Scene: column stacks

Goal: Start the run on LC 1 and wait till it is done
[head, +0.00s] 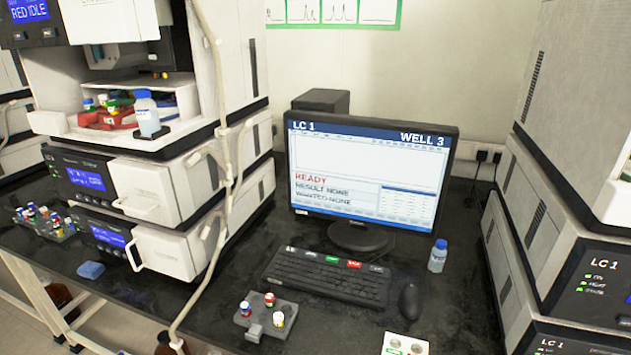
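The monitor (365,175) stands in the middle of the bench. Its screen reads LC 1, WELL 3, READY in red, RESULT NONE and a line that looks like WANTED NONE; the plot area is blank. The keyboard (325,277) lies in front of it, with a green key (332,259) and a red key (354,264) along its back row. The instrument labelled LC 1 (590,275) stands at the right, with several green lights lit. A white box (405,343) with green and red markings is cut off at the bottom edge. Neither gripper is in view.
A stack of modules (165,185) stands at the left, its top display reading RED IDLE. A small rack of capped vials (266,318) sits before the keyboard. A mouse (409,300) and a blue-capped bottle (437,256) are right of it. A hose (228,170) runs down the left stack.

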